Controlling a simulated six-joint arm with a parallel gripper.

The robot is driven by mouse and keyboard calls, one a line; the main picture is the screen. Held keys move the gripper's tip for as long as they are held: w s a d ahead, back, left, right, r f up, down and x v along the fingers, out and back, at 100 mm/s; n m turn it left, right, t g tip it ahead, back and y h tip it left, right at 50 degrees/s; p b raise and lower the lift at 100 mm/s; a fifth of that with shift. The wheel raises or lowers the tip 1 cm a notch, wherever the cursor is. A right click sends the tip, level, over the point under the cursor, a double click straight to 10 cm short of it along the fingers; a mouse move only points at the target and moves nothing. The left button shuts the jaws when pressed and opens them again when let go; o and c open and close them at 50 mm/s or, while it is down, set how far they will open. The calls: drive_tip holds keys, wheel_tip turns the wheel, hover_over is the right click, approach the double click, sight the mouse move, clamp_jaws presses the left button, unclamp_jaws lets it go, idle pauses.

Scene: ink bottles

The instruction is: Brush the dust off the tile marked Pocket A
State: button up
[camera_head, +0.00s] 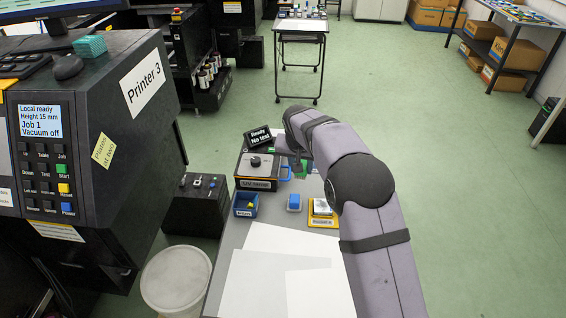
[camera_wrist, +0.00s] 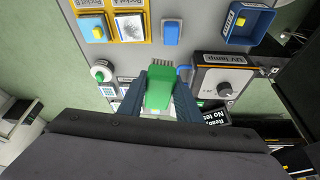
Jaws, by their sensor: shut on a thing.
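My gripper (camera_wrist: 158,98) is shut on a green brush (camera_wrist: 160,86), whose bristles point toward the top of the wrist view. In the head view the brush (camera_head: 301,170) is partly hidden by my arm. The Pocket A tile (camera_wrist: 130,27) lies in a yellow-edged holder at the top of the wrist view, apart from the brush. Its face looks greyish and speckled, but is too small to judge the dust. In the head view, a yellow-edged pocket (camera_head: 323,221) shows beside my arm; its label is hard to read.
Pocket B (camera_wrist: 93,28) holds a blue piece with a yellow block. A blue block (camera_wrist: 171,33) stands between the pockets and a blue bin (camera_wrist: 245,24). A UV lamp box (camera_wrist: 222,78) with a knob stands at right. White sheets (camera_head: 260,280) cover the near bench.

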drive_tip(key=s+d+p, duration=0.3)
drive_tip(key=d, duration=0.3)
drive_tip(key=shift+n+y, duration=0.3)
drive_tip(key=shift+n, duration=0.5)
drive_tip(key=f, duration=0.1)
drive_tip(key=a+f, duration=0.1)
drive_tip(key=f, duration=0.3)
drive_tip(key=shift+w+a+f, duration=0.1)
drive_tip(key=shift+w+a, duration=0.1)
drive_tip(key=shift+a, duration=0.05)
drive_tip(key=shift+f, duration=0.15)
drive_tip(key=shift+f+b, duration=1.6)
drive_tip(key=shift+f, duration=1.25)
drive_tip(key=shift+f+b, duration=0.8)
drive_tip(key=shift+f, duration=0.2)
